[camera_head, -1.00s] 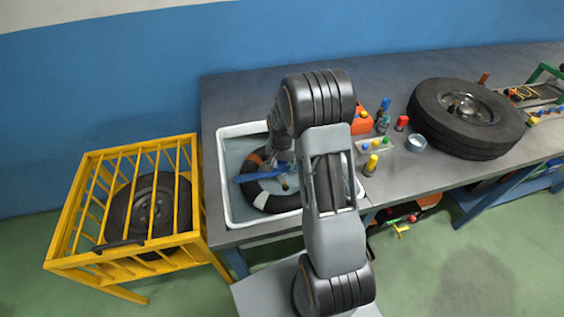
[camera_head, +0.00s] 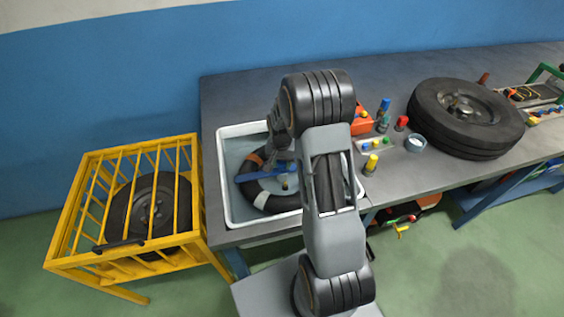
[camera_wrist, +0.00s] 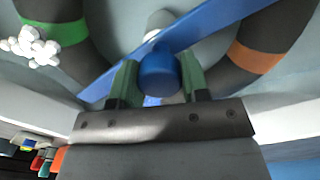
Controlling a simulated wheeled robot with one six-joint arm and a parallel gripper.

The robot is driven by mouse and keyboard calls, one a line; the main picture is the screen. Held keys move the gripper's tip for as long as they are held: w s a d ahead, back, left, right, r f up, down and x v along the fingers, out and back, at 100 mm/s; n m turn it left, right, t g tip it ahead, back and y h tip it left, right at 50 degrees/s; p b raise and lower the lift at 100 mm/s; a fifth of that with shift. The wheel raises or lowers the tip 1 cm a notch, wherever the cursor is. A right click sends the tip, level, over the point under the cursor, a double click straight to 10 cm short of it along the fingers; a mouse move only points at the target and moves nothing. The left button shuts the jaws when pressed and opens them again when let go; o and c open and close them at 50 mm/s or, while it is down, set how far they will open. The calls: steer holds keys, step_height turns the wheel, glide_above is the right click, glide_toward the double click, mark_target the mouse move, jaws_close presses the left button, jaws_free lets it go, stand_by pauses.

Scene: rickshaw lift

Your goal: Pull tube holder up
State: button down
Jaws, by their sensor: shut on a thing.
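The tube holder is a blue bar with a blue knob (camera_wrist: 159,70); it lies across the black inner tube in the white basin. In the head view the blue bar (camera_head: 252,176) shows above the tube (camera_head: 264,203). My gripper (camera_wrist: 158,84) is shut on the blue knob, one green finger on each side of it. In the wrist view the tube (camera_wrist: 275,45) carries an orange band and a green band. My arm hides the right part of the basin and most of the gripper in the head view.
The white basin (camera_head: 228,205) holds water and sits at the table's left end. A yellow cage (camera_head: 75,262) with a wheel stands to the left. A large tyre (camera_head: 430,108), bottles and small parts lie to the right on the grey table (camera_head: 330,62).

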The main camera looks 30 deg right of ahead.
step_height(320, 180, up, 8)
steer(key=p, duration=0.4)
steer(key=shift+r, duration=0.15)
steer(key=shift+w, duration=0.15)
steer(key=c, duration=0.8)
jaws_free()
steer(key=shift+o, duration=0.9)
step_height(320, 180, up, 14)
steer(key=shift+a+b, duration=0.2)
steer(key=shift+b, duration=0.25)
